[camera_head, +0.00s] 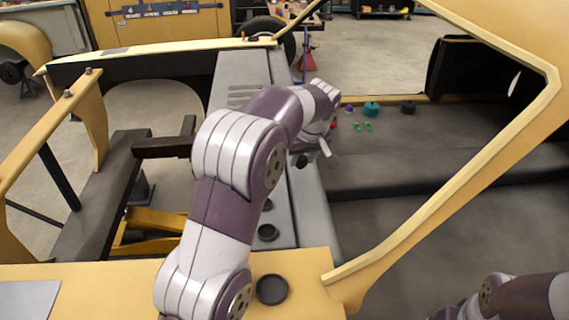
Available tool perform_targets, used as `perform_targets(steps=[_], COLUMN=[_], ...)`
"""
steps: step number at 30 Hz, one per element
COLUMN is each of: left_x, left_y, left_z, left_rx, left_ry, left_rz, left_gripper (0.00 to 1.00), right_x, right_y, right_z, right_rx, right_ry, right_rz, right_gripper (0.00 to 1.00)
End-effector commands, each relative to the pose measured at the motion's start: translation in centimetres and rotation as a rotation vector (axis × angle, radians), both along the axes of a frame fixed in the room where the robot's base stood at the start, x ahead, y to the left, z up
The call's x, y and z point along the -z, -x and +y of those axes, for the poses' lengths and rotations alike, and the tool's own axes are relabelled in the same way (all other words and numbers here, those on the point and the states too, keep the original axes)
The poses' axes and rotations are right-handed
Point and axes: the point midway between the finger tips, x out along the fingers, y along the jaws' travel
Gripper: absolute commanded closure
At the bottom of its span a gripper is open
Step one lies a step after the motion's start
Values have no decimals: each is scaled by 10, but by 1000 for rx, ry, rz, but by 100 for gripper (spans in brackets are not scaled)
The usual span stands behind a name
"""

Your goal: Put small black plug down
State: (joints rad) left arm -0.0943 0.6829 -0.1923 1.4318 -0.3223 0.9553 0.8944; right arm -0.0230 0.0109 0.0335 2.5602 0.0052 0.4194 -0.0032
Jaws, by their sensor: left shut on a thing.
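My left arm reaches up from the bottom edge, and its gripper (322,148) is over the grey sill, near its inner edge. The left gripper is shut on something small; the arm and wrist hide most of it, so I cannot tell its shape. A dark bit shows just below the wrist, but I cannot tell whether it is the held small black plug. Other black round plugs are in view: a larger one (271,289) on the yellow panel at the front, and a smaller one (267,232) on the grey sill. My right gripper is out of view.
On the grey floor panel (440,140) sit a teal plug (371,108), a black plug (408,107), green pieces (369,126) and a small purple piece (349,108). A yellow frame bar (460,200) slants across the right. The floor panel's right part is clear.

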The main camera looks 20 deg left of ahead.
Motion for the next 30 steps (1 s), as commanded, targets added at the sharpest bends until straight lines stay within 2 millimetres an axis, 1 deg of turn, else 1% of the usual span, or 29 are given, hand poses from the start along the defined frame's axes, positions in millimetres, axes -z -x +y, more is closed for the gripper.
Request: perform_targets(steps=[1, 3, 7, 8, 10, 12, 13, 15, 18, 21, 24, 26, 30], left_x=[-6, -7, 0, 3, 13, 26, 20, 29, 46, 60, 69, 76, 101], left_y=[-1, -6, -18, -20, -25, -28, -28, -30, -32, -34, -35, -35, -34], left_z=[0, 2, 5, 6, 14, 31, 40, 62, 90, 109, 119, 121, 120], left_rx=[-3, -8, -5, -3, 0, 2, 3, 4, 4, 5, 8, 9, 9], left_ry=[-1, -1, -1, -1, -1, -2, -2, -1, -1, -1, -2, -1, -1], left_rz=[7, 12, 8, 6, -2, -8, -4, -3, -4, -5, -6, -4, -3], left_gripper=[98, 98, 98, 98, 98, 98, 98, 98, 98, 98, 98, 98, 98], right_x=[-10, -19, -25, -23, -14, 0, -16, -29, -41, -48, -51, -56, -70], right_y=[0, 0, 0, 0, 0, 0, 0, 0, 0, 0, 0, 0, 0], right_z=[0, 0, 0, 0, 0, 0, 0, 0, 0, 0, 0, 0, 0], right_rx=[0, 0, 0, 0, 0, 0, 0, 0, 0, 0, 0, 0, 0], right_ry=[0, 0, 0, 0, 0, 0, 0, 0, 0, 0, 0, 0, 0], right_rz=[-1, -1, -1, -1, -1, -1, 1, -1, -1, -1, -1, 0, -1], right_gripper=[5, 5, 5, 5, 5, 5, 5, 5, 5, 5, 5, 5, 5])
